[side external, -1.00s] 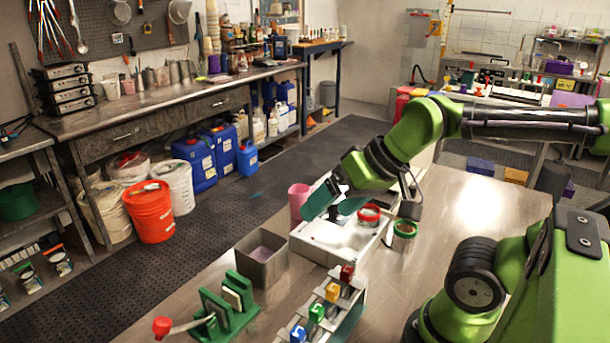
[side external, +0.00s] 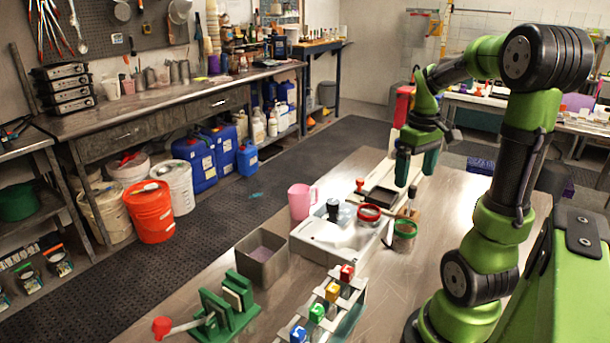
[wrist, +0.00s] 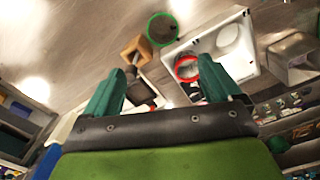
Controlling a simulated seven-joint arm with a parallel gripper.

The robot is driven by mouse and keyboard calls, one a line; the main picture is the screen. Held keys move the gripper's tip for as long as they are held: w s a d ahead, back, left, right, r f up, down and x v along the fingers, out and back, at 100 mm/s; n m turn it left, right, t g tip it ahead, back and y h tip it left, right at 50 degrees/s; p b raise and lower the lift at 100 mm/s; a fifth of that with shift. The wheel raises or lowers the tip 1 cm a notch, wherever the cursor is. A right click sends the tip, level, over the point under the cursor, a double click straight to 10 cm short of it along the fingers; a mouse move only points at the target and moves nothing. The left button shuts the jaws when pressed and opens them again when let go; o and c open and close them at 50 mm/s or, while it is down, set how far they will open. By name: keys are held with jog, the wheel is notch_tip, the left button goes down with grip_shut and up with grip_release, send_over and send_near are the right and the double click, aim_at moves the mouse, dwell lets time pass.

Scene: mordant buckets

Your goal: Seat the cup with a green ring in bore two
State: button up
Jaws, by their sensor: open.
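The cup with a green ring (side external: 404,228) stands on the table just right of the white tray (side external: 312,246). In the wrist view its green ring (wrist: 162,28) shows from above. The tray's round recess (wrist: 228,36) looks empty; I cannot tell which bore is two. A red-ringed cup (side external: 369,212) is at the tray's far right end, and its red ring (wrist: 187,68) shows in the wrist view. My gripper (side external: 416,174) is open and empty, raised above and beyond the green-ringed cup. Its teal fingers (wrist: 160,76) are spread in the wrist view.
A wooden block (wrist: 137,48) with a dark-handled tool stands close behind the green-ringed cup. A dark cup (side external: 344,213) is at the tray's back. A pink jug (side external: 301,202) and a metal bin (side external: 262,258) stand left.

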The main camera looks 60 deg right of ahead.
send_over(406, 228)
jog(key=a, duration=0.2)
notch_tip(406, 228, down, 11)
jog(key=shift+s+a+f, duration=0.15)
jog(key=shift+f, duration=1.15)
jog(key=shift+s+a+f, duration=0.1)
jog(key=shift+a+f, duration=0.05)
jog(key=shift+f, duration=1.1)
jog(key=shift+c, duration=0.2)
jog(key=c, duration=1.2)
notch_tip(406, 228, up, 9)
jog(key=shift+w+r, duration=0.1)
jog(key=shift+w, duration=0.05)
jog(key=w+a+r, duration=0.2)
jog(key=w+a, duration=0.8)
jog(key=a, duration=0.2)
jog(key=f, duration=0.9)
jog(key=shift+s+d+f, duration=0.15)
jog(key=shift+d+f, duration=0.1)
